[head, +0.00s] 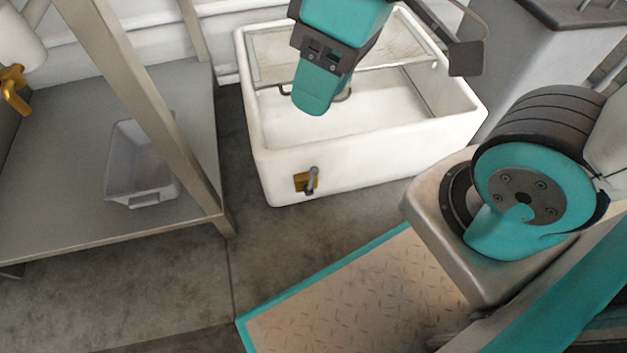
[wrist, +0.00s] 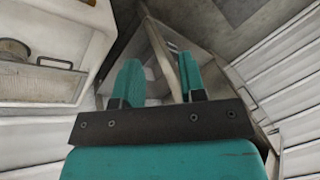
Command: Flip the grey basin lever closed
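The grey lever (head: 312,179) sits on a small brass plate (head: 301,182) on the front wall of the white basin (head: 370,165). It points roughly upward with a slight tilt. My gripper (head: 317,104) hangs over the basin, above and behind the lever, and does not touch it. In the wrist view my gripper (wrist: 160,78) has its two teal fingers apart with nothing between them, so it is open. The lever cannot be made out in the wrist view.
A metal table (head: 60,165) with a grey-white tub (head: 143,195) stands to the left, its post (head: 150,110) rising near the basin. A yellow tap (head: 14,90) is at upper left. Grey floor in front of the basin is clear. A wire handle shows in the wrist view (wrist: 55,63).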

